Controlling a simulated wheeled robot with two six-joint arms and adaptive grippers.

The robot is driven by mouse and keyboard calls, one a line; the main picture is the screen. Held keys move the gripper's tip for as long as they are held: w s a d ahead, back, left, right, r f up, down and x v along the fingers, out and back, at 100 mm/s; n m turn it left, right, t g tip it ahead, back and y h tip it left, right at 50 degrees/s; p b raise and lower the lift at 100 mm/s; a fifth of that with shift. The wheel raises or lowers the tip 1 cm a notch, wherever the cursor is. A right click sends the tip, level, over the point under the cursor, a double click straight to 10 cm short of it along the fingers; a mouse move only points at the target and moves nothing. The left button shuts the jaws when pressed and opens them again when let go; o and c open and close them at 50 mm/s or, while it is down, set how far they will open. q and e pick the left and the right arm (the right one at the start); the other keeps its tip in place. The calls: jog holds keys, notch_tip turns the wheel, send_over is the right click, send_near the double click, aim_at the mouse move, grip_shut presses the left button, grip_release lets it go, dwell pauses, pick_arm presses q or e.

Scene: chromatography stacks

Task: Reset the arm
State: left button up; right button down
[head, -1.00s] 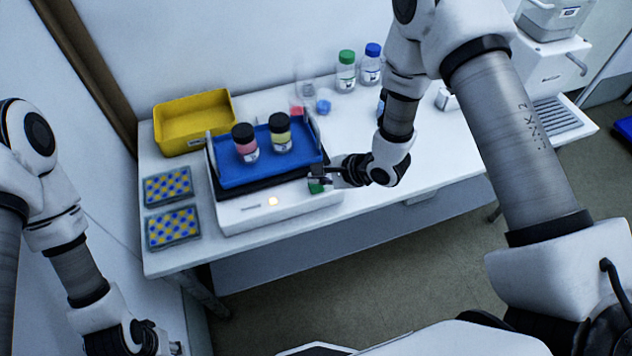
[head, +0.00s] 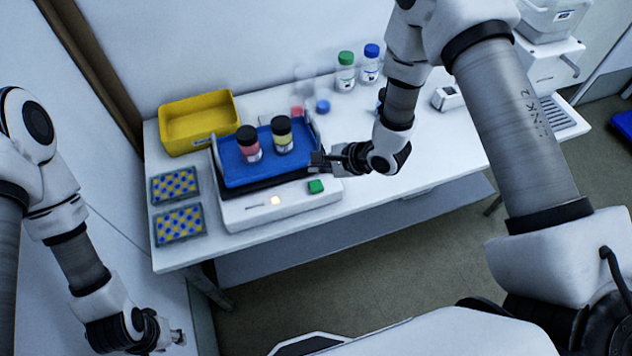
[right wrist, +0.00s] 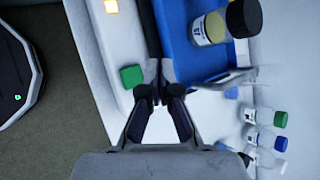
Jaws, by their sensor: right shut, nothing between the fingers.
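My right gripper (head: 318,162) is shut and empty. It hangs just above the right end of the white shaker (head: 240,213), behind the green button (head: 316,186). In the right wrist view my right gripper's closed fingertips (right wrist: 160,92) are beside the green button (right wrist: 131,76), at the edge of the blue tray (right wrist: 190,70). My left gripper (head: 178,338) is low at the left, off the table and away from all objects. Its fingers are too small to tell whether they are open.
Two black-capped jars, one pink (head: 249,150) and one yellow (head: 283,140), stand on the blue tray. A yellow bin (head: 198,125) and two dotted racks (head: 175,185) are at the left. Green-capped (head: 345,75) and blue-capped (head: 370,68) bottles stand at the back. The table's right front is clear.

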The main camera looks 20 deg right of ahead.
dwell(0.5)
jog(key=s+d+f+g+h+b, duration=0.2)
jog(key=s+f+b, duration=0.2)
jog(key=s+f, duration=0.8)
jog(key=s+d+f+n+g+h, duration=0.1)
jog(key=s+d+n+g+h, duration=0.1)
jog(key=s+n, duration=0.5)
jog(key=s+d+f+n+g+h+b, duration=0.1)
jog(key=s+d+n, duration=0.4)
jog(key=n, duration=0.5)
jog(key=shift+s+d+f+n+g+h, duration=0.2)
jog(key=shift+s+f+n+g+h, duration=0.2)
jog(key=shift+s+f+g+h, duration=0.6)
jog(key=shift+s+r+y, duration=0.2)
jog(key=shift+r+y, duration=0.05)
jog(key=shift+y, duration=0.05)
dwell(1.0)
